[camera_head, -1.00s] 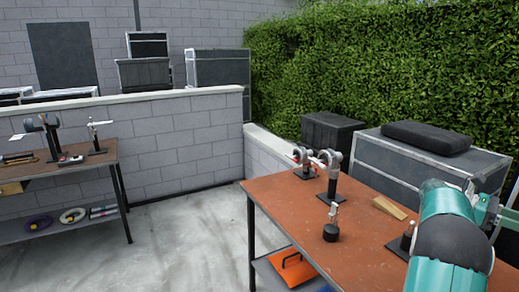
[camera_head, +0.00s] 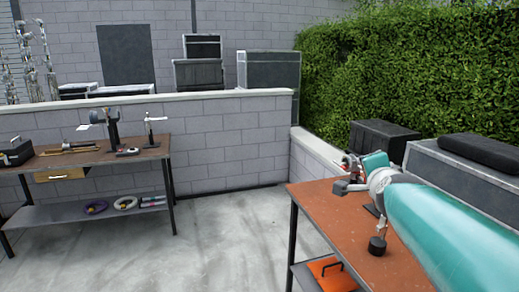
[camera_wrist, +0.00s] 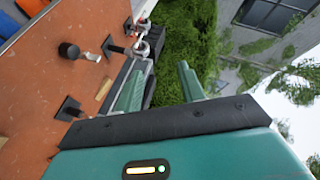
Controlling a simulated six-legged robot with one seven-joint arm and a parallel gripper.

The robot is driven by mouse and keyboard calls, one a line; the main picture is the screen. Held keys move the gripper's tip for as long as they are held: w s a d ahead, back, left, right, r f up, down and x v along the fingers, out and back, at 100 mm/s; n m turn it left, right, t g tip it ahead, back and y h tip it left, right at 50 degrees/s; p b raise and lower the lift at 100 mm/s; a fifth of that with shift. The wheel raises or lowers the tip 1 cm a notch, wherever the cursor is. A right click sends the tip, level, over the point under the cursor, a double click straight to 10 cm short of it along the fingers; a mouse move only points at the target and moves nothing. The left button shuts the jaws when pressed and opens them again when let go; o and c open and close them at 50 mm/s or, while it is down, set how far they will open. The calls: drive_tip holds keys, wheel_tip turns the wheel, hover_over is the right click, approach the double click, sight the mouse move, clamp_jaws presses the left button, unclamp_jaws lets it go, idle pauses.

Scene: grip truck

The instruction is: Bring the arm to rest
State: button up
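My teal arm (camera_head: 440,225) reaches in from the right edge of the head view, above the right-hand table (camera_head: 335,212). Its far end hides part of the tabletop and some of the items on it. In the wrist view my gripper (camera_wrist: 160,78) has its two teal fingers apart, with only hedge and background between them. It holds nothing that I can see. The wrist view is tilted, with the orange-brown tabletop (camera_wrist: 45,105) off to the left of the fingers.
A small black-based stand (camera_head: 378,245) is on the right table, close to my arm. An orange item (camera_head: 330,273) lies on its lower shelf. Another table (camera_head: 85,157) stands at the left against a block wall (camera_head: 225,145). The concrete floor (camera_head: 235,235) between them is clear.

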drive_tip(key=s+a+f+n+g+y, duration=0.4)
drive_tip(key=s+a+f+n, duration=0.55)
drive_tip(key=s+a, duration=0.2)
drive_tip(key=s+a+f+n+g, duration=0.3)
drive_tip(key=s+f+n+g, duration=0.2)
drive_tip(key=s, duration=0.7)
wheel_tip(320, 180, down, 3)
drive_tip(key=shift+s+f+n, duration=0.2)
drive_tip(key=shift+s+n, duration=0.2)
drive_tip(key=shift+n, duration=0.65)
drive_tip(key=shift+d, duration=0.25)
